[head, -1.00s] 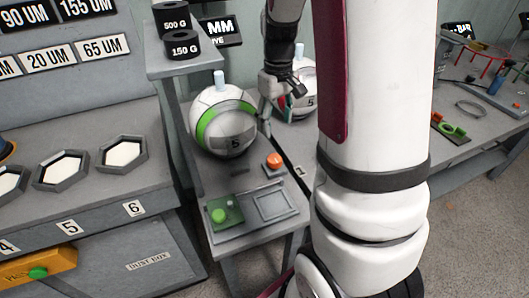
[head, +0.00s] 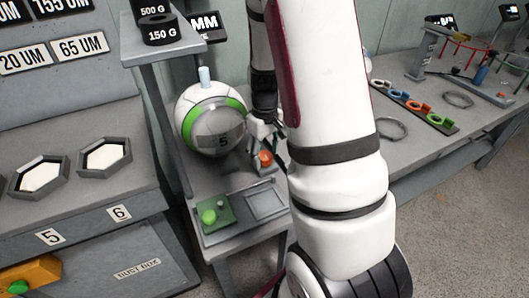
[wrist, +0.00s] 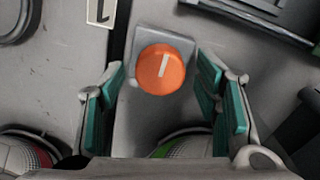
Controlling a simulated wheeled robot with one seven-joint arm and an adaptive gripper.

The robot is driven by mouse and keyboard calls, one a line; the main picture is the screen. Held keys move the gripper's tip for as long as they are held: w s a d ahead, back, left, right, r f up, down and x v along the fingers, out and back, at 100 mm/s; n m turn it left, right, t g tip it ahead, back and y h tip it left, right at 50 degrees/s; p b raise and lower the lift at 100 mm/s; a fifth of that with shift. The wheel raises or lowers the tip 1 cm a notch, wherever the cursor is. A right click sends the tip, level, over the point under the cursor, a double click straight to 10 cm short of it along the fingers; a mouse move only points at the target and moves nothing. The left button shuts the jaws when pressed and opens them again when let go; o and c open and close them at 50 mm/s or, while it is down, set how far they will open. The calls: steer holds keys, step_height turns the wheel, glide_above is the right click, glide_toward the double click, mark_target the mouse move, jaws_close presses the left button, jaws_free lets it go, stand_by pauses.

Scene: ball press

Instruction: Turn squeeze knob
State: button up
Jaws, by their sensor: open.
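The orange knob (wrist: 161,69) with a white mark sits on a small grey base on the bench. In the wrist view it lies between and just beyond the teal-padded fingertips of my gripper (wrist: 165,90), which are open and apart from it. In the head view the knob (head: 265,159) is beside my gripper (head: 262,132), partly hidden by it. The white ball press with a green ring (head: 211,120), marked 5, stands to the left of my gripper; its green edge shows at the bottom of the wrist view.
A green plate with a green button (head: 208,217) and a square grey tray (head: 266,205) lie at the bench's front. A shelf post stands left of the ball. My arm hides the space to the right. A table (head: 405,170) with coloured parts stands farther right.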

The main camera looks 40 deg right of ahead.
steer(key=shift+c, duration=0.6)
steer(key=c, duration=1)
steer(key=shift+m, duration=0.3)
steer(key=m+p, duration=0.2)
steer(key=m, duration=0.4)
steer(key=m+p, duration=0.1)
steer(key=m, duration=0.2)
steer(key=shift+m, duration=0.4)
steer(key=shift+m+p, duration=0.4)
steer(key=shift+m, duration=1.2)
